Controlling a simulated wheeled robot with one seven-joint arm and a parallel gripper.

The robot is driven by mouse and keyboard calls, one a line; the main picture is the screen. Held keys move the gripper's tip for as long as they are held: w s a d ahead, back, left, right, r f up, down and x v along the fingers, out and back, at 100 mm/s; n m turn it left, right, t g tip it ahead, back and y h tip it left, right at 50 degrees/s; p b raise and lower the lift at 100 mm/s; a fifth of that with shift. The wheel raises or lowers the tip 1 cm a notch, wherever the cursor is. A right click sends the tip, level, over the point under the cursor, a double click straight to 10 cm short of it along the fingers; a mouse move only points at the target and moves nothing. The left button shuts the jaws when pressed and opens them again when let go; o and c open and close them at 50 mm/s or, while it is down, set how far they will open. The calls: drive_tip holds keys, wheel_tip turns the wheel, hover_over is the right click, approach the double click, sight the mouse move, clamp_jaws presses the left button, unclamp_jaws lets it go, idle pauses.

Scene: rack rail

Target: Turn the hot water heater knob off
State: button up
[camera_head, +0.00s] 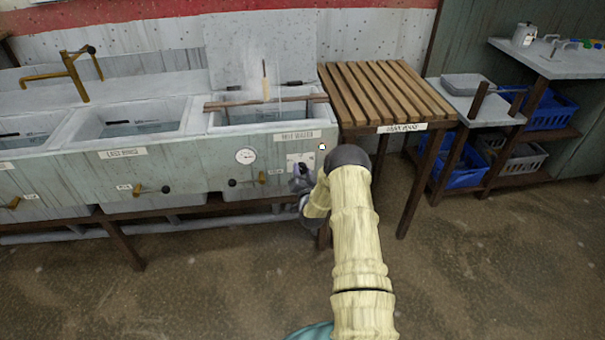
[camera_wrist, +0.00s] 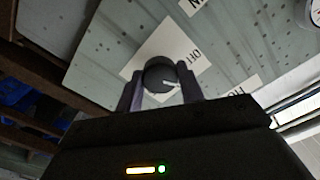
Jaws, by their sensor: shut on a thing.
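The heater knob (camera_wrist: 160,75) is a dark round knob with a light pointer line, set on a white label plate (camera_wrist: 178,45) printed with lettering that seems to include "OFF". My gripper (camera_wrist: 162,92) has its two purple-grey fingers on either side of the knob, shut on it. In the head view my gripper (camera_head: 300,180) is at the right end of the sink front, at the white plate (camera_head: 300,160) below the "HOT WATER" label (camera_head: 297,136). There the knob is mostly hidden by the gripper. The pointer lies away from the lettering, toward the right finger in the wrist view.
A round gauge (camera_head: 246,156) and a valve handle (camera_head: 262,177) sit left of the plate. A small lit lamp (camera_head: 322,147) is just right of it. A slatted wooden rack (camera_head: 385,92) stands right of the sink (camera_head: 160,170). The floor in front is clear.

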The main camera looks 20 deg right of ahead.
drive_tip(key=n+b, duration=0.1)
drive_tip(key=n, duration=0.5)
drive_tip(key=shift+f+n, duration=0.15)
drive_tip(key=shift+n, duration=0.25)
drive_tip(key=o, duration=1)
drive_tip(key=shift+s, duration=0.1)
drive_tip(key=p+v, duration=0.1)
drive_tip(key=v, duration=1.6)
drive_tip(key=shift+s+a, duration=0.1)
drive_tip(key=shift+s, duration=0.1)
drive_tip(key=shift+w+r, duration=0.1)
drive_tip(key=shift+r, duration=0.15)
